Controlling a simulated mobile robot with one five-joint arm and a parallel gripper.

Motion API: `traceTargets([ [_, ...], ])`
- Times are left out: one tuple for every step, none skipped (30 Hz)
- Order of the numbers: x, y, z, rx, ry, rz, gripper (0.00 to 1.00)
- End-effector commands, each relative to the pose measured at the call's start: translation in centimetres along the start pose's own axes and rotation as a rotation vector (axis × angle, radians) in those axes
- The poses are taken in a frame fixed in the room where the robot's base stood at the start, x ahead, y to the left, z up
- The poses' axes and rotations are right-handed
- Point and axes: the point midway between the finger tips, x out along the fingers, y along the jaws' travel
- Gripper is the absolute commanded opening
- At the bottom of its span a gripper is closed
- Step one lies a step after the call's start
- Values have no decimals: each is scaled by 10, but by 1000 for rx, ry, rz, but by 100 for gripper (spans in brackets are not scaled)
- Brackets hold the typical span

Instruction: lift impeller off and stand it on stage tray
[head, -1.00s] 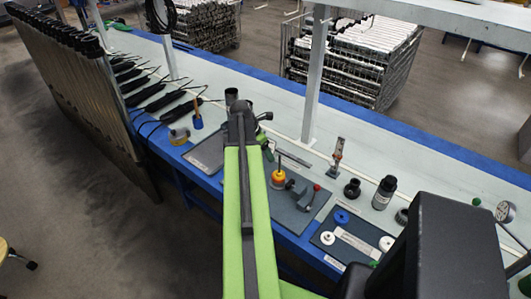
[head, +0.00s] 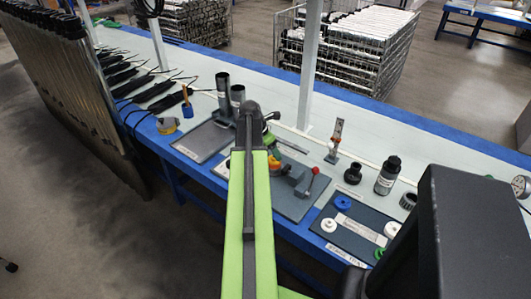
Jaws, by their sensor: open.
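An orange and yellow piece (head: 275,166), which may be the impeller, stands at the grey vise (head: 301,181) with a red knob. My arm partly hides it, so I cannot tell how it is seated. A dark tray (head: 354,247) to the right bears a blue wheel, white wheels, a small green part and a label strip; it looks like the stage tray. My gripper (head: 269,133) is at the far end of my green arm, close to the orange piece in the picture. It is open, mostly hidden behind the arm, and nothing shows held in it.
A white post (head: 310,70) rises from the bench.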

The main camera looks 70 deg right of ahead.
Motion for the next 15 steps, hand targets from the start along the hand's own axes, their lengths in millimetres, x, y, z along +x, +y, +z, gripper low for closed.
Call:
traceTargets([
  [21,1,-4,1,0,0,74],
  [27,1,-4,0,0,0,74],
  [33,1,-3,-1,0,0,74],
  [36,1,-3,-1,0,0,74],
  [39,1,-3,-1,0,0,74],
  [42,1,-2,-1,0,0,74],
  [43,1,-2,-1,0,0,74],
  [44,0,-1,-1,0,0,74],
  [44,0,-1,-1,0,0,74],
  [43,0,-1,-1,0,0,74],
  [42,0,0,-1,0,0,74],
  [42,0,0,-1,0,0,74],
  [42,0,0,-1,0,0,74],
  [41,0,0,-2,0,0,74],
  [41,0,0,-2,0,0,74],
])
